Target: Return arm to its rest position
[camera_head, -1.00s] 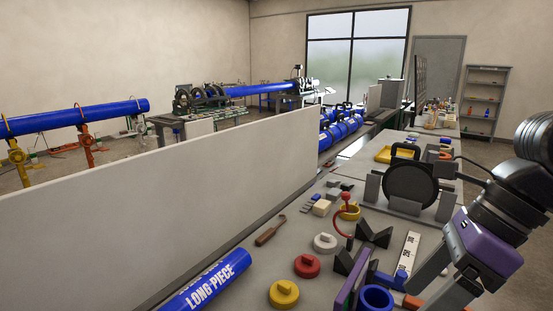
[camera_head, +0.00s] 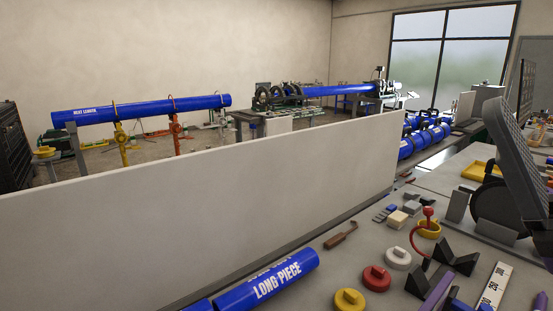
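My gripper is not in view. A grey slab-like part (camera_head: 515,150) cuts into the right edge, in front of the bench; it looks like part of my own arm, but I cannot be sure. It hides part of the black round plate (camera_head: 488,203) in its grey stand. The bench (camera_head: 345,265) lies below and to the right.
A long white partition (camera_head: 200,210) runs along the bench's left side. Blue LONG PIECE pipe (camera_head: 270,282), yellow cap (camera_head: 349,300), red cap (camera_head: 376,278), white cap (camera_head: 397,258) and black V-blocks (camera_head: 455,255) crowd the bench. A blue pipe (camera_head: 140,108) rests on stands beyond.

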